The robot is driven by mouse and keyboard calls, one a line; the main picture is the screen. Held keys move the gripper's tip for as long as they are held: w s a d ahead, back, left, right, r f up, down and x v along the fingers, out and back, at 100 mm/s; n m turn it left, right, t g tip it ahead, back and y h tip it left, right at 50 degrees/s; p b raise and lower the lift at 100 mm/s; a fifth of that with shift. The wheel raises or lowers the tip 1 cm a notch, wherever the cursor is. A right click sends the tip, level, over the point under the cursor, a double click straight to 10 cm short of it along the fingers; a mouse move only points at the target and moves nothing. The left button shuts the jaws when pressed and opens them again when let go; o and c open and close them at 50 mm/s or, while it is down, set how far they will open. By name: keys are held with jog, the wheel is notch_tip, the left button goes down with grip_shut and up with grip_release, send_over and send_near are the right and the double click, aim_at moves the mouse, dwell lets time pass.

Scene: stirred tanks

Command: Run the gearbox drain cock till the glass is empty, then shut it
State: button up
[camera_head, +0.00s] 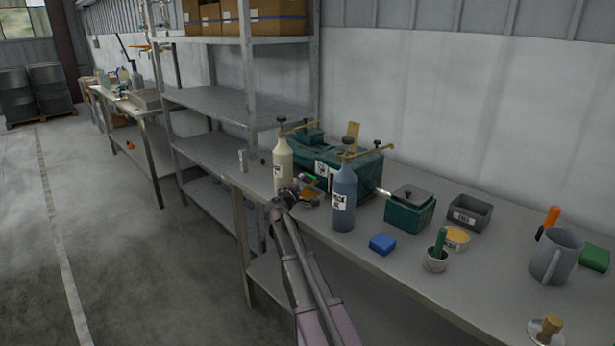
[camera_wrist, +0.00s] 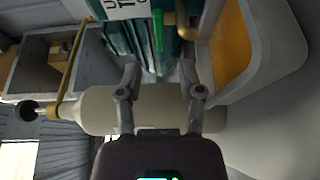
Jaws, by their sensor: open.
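The dark green gearbox (camera_head: 352,166) stands on the bench against the wall, with a white label on its front. A small green lever (camera_head: 308,178) shows low at its front; in the wrist view the green lever (camera_wrist: 158,31) stands just beyond my fingertips, beside a brass-coloured pipe (camera_wrist: 183,22). My gripper (camera_head: 298,186) is close in front of it. In the wrist view my gripper (camera_wrist: 158,68) is open, fingers apart, with nothing between the tips. A pan with an orange-yellow inside (camera_wrist: 231,45) lies beside the lever. I cannot make out the glass or its level.
A cream pump bottle (camera_head: 282,165) stands close by my gripper; it crosses behind my fingers in the wrist view (camera_wrist: 85,110). A blue-grey pump bottle (camera_head: 344,200) stands right of my gripper. A green box (camera_head: 408,212), blue block (camera_head: 382,243) and grey jug (camera_head: 556,258) stand farther right.

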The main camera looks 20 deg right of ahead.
aim_at(308, 174)
jog(key=shift+x, duration=3.35)
grip_shut()
